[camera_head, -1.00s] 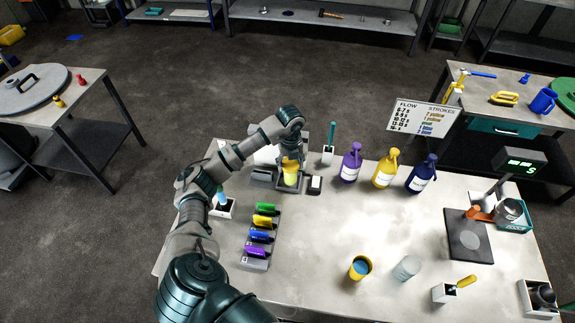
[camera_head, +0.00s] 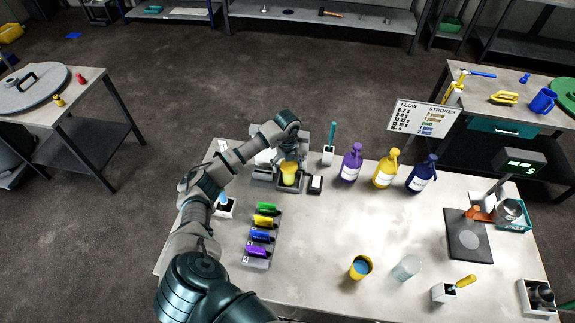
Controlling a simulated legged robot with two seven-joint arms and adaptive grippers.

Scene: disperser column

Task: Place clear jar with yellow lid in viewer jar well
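The jar (camera_head: 288,178) shows as a yellow piece at the viewer, directly below my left gripper (camera_head: 289,164). The viewer (camera_head: 290,187) is a dark grey holder at the back left of the table, and the jar appears to be in or just over its well; its base is hidden. My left gripper is at the jar's top, pointing down. Its fingers are small and partly hidden, so I cannot tell whether they grip the jar. My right gripper is not in view.
Purple (camera_head: 350,163), yellow (camera_head: 385,169) and blue (camera_head: 421,174) bottles stand to the right. Colored clips (camera_head: 262,236) sit in front. The table's middle is clear.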

